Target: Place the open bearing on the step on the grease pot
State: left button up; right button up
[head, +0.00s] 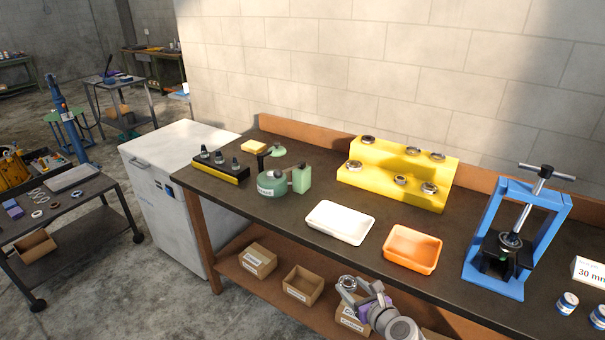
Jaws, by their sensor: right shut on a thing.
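The yellow stepped block (375,158) stands at the back of the bench with several ring-shaped bearings on its two levels. Which of these bearings is open is too small to tell. The green grease pot (268,184) stands on the bench to the left of the block, with a green box-like part (301,179) beside it. My right gripper (348,290) is in front of the bench's front edge, low in the picture. It is shut on a small metal bearing (347,282), apart from the pot and the block. My left gripper is not in view.
A white tray (341,222) and an orange tray (412,249) sit between the gripper and the block. A blue press (515,235) stands at the right. A black and yellow holder (221,168) is at the left end. Cardboard boxes (302,285) lie on the lower shelf.

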aim_at(271, 173)
jog(key=i+j+z, duration=0.1)
jog(key=j+z, duration=0.15)
jog(key=j, duration=0.15)
jog(key=i+j+z, duration=0.1)
jog(key=j+z, duration=0.2)
jog(key=j, duration=0.15)
jog(key=i+j+z, duration=0.2)
jog(key=j, duration=1.65)
jog(key=i+j, duration=0.1)
jog(key=j, duration=0.85)
